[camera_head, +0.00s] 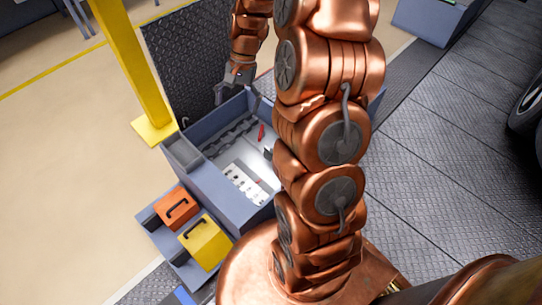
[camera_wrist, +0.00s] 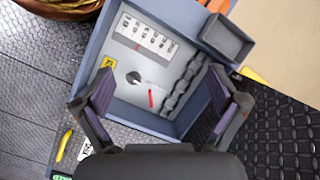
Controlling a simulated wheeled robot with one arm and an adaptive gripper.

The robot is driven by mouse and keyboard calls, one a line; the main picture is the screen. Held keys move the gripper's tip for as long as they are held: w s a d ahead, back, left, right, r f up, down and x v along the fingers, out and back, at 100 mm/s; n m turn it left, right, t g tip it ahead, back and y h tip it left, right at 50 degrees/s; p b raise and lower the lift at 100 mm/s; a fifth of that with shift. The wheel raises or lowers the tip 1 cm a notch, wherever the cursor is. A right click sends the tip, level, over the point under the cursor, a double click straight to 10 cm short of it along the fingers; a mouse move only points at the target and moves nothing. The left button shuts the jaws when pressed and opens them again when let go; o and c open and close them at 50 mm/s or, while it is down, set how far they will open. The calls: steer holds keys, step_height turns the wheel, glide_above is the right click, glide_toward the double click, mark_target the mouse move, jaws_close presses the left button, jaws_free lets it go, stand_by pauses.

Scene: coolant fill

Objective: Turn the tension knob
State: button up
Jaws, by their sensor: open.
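In the wrist view, a small round dark knob (camera_wrist: 134,78) sits on the light panel inside a blue-grey open box (camera_wrist: 187,26). A short red lever or handle (camera_wrist: 151,97) is close beside it. My gripper (camera_wrist: 160,76) is open, with one dark finger at each side of the picture and nothing between them. The knob shows between the fingers, apart from both. In the head view, my gripper (camera_head: 238,98) hangs over the far side of the box (camera_head: 228,203). I cannot clearly make out the knob there; my arm covers part of the box.
A white numbered plate (camera_wrist: 150,35), a yellow sticker (camera_wrist: 108,62) and a dark toothed strip (camera_wrist: 182,82) are inside the box. The raised lid (camera_head: 190,60) stands behind my gripper. A yellow post (camera_head: 131,60), an orange case (camera_head: 176,209) and a yellow case (camera_head: 205,243) are nearby.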

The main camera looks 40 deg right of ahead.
steer(key=w+d+f+m+b, duration=0.2)
steer(key=d+f+b, duration=0.2)
steer(key=f, duration=0.4)
steer(key=w+d+f+m+b, duration=0.2)
steer(key=d+f+b, duration=0.25)
steer(key=f, duration=0.45)
steer(key=m+t+b, duration=0.1)
steer(key=m+b, duration=0.2)
steer(key=b, duration=0.2)
glide_toward(270, 151)
steer(key=f, duration=0.1)
steer(key=shift+y, duration=0.4)
steer(key=shift+d+b+x, duration=0.2)
steer(key=shift+b+x, duration=1.5)
steer(key=shift+x, duration=2.35)
steer(key=c, duration=1.1)
